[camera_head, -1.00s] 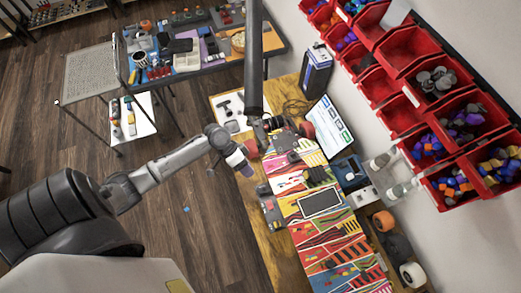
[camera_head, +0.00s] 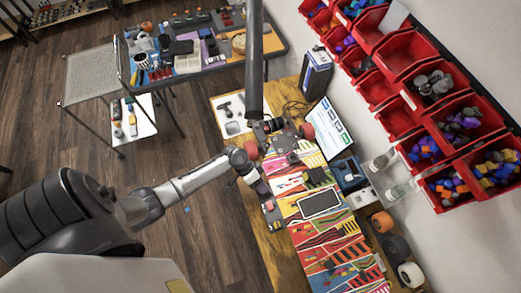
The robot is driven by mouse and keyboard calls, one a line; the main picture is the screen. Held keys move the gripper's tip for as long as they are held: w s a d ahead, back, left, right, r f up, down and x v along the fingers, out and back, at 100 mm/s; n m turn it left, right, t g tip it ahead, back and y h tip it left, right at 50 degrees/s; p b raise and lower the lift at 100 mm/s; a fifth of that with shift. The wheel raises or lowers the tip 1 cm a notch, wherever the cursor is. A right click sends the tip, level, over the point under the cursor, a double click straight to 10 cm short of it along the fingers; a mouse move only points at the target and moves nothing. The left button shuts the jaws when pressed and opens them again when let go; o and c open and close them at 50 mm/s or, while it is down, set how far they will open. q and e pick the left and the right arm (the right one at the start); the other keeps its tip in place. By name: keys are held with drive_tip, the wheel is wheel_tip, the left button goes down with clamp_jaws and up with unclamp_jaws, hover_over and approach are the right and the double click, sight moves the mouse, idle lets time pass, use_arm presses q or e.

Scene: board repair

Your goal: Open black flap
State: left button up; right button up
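A black rectangular panel with a pale rim (camera_head: 320,203) lies on the brightly patterned surface of the workbench; it looks flat and is likely the black flap. A dark device (camera_head: 272,212) sits at the bench's left edge, partly covered by my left gripper. My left gripper (camera_head: 259,184) is over that left edge, to the left of the black panel and apart from it. Its fingers are too small to tell open from shut.
Red bins (camera_head: 402,118) line the right wall.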

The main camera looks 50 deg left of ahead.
use_arm(q)
drive_tip(key=shift+c, duration=0.4)
clamp_jaws()
drive_tip(key=shift+w+a+f+h+b, duration=0.15)
drive_tip(key=shift+a+h+b, duration=0.2)
drive_tip(key=shift+b, duration=0.35)
drive_tip(key=shift+w+a+f+n+g+h+b, duration=0.25)
drive_tip(key=shift+a+f+n+h+b, duration=0.4)
drive_tip(key=shift+h+b, duration=1.7)
drive_tip(key=shift+w+a+f+n+g+h+b, duration=0.25)
drive_tip(key=shift+a+n+h+b, duration=0.5)
drive_tip(key=shift+h+b, duration=1.55)
drive_tip(key=shift+w+a+f+n+g+h+b, duration=0.1)
drive_tip(key=shift+w+a+f+n+h+b, duration=0.4)
drive_tip(key=shift+h+b, duration=1.85)
drive_tip(key=shift+s+a+n+y+b, duration=0.2)
drive_tip(key=shift+n+y+b, duration=0.2)
drive_tip(key=shift+y+b, duration=0.4)
